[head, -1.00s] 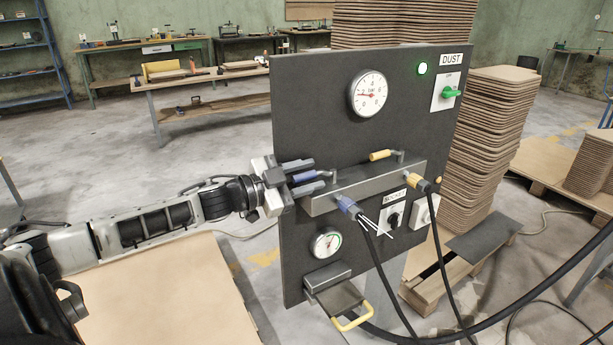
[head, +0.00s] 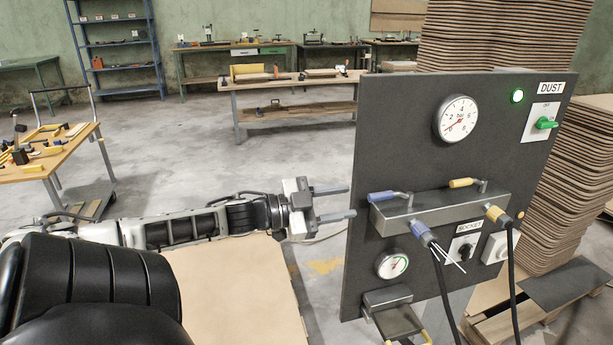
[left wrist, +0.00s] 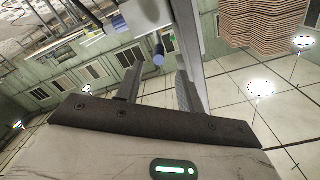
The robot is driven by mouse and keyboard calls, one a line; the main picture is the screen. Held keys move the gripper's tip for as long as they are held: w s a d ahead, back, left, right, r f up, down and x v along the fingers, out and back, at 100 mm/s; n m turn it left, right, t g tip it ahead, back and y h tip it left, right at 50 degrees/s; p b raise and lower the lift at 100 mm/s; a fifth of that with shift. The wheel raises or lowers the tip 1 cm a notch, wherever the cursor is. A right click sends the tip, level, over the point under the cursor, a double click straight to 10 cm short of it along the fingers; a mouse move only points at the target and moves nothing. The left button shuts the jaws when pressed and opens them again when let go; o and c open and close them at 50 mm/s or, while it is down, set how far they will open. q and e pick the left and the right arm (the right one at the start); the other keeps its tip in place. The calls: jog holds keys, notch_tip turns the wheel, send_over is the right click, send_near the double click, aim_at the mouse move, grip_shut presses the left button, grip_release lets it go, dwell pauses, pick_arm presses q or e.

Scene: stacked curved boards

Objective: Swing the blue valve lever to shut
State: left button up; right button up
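The blue valve lever (head: 384,197) sits on top of the left end of a grey manifold block (head: 440,213) on a dark upright panel. Its grip points left, along the block, like the yellow lever (head: 462,183) to its right. My left gripper (head: 351,201) is open and empty, left of the blue lever and apart from it. In the left wrist view, the blue lever's end (left wrist: 158,56) shows beyond and between the spread fingers (left wrist: 157,88). A blue-collared hose fitting (head: 423,234) hangs under it, with thin white lines. My right gripper is not in view.
The panel (head: 400,125) carries a pressure gauge (head: 457,119), a small gauge (head: 392,264), a green lamp (head: 517,96) and a green switch (head: 545,123). Black hoses (head: 443,290) hang in front. Stacked boards (head: 575,165) stand behind.

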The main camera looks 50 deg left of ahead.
pick_arm(q)
jog(key=v, duration=0.6)
jog(key=shift+s+p, duration=0.2)
jog(key=shift+p, duration=0.25)
jog(key=shift+a, duration=0.1)
jog(key=s+d+f+n+g+y, duration=0.25)
jog(key=f+n+y, duration=0.2)
jog(key=f, duration=0.25)
jog(key=s+d+f+n+g+y, duration=0.1)
jog(key=d+f+n+g+y, duration=0.15)
jog(key=f+n+y, duration=0.35)
jog(key=s+d+f+g+h, duration=0.2)
jog(key=s+d+g, duration=0.25)
jog(key=d, duration=0.55)
jog(key=s+d+f+g+h, duration=0.25)
jog(key=s+d, duration=0.25)
jog(key=d, duration=0.4)
jog(key=w+d+f+m+t+h, duration=0.1)
jog(key=w+d+f+t, duration=0.4)
jog(key=f, duration=0.3)
jog(key=shift+d+m+t+h, duration=0.3)
jog(key=shift+d+m+h, duration=0.05)
jog(key=shift+h, duration=0.05)
